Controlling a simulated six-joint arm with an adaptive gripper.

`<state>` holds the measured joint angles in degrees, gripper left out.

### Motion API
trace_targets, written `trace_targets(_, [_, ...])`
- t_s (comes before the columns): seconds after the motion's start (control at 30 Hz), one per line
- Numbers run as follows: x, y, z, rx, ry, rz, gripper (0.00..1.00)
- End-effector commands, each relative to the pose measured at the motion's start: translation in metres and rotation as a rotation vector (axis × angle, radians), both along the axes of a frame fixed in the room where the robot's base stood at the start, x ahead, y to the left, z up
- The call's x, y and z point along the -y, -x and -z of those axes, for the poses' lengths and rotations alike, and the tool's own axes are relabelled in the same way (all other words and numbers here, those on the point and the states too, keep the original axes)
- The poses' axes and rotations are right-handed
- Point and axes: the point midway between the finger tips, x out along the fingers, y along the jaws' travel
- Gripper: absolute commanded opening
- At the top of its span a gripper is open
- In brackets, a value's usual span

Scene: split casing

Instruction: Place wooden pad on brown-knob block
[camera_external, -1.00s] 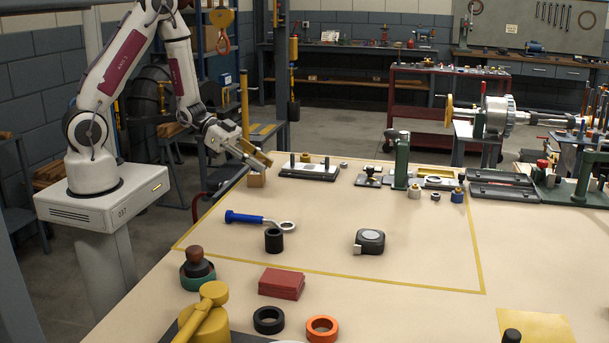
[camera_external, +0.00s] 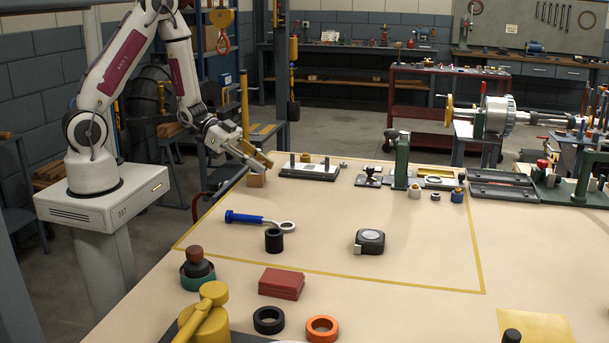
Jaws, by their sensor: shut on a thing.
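My gripper (camera_external: 264,163) is at the far left corner of the bench, pointing down to the right. It is shut on a small light-brown wooden pad (camera_external: 256,181), which shows just below the fingers. I cannot tell whether the pad touches the bench top. A dark piece with a brown knob (camera_external: 195,253) stands upright at the near left, in or on a green ring (camera_external: 203,281). It is well apart from my gripper, towards the camera.
A plate with black posts (camera_external: 309,171) stands just right of my gripper. The bench's right middle is clear.

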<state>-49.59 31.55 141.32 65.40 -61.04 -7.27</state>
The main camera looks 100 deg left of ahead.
Motion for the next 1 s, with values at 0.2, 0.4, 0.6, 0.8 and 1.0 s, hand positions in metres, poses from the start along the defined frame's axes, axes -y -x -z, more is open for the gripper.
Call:
trace_targets(0.2, [0.03,-0.013,-0.005,0.0,-0.001,0.069,0.08])
trace_targets(0.4, [0.07,-0.029,-0.014,0.003,-0.002,0.165,0.08])
trace_targets(0.6, [0.116,-0.042,-0.024,0.002,-0.001,0.275,0.08])
trace_targets(0.8, [0.163,-0.049,-0.035,0.001,-0.001,0.387,0.08])
trace_targets(1.0, [0.211,-0.052,-0.045,0.001,0.001,0.497,0.08])
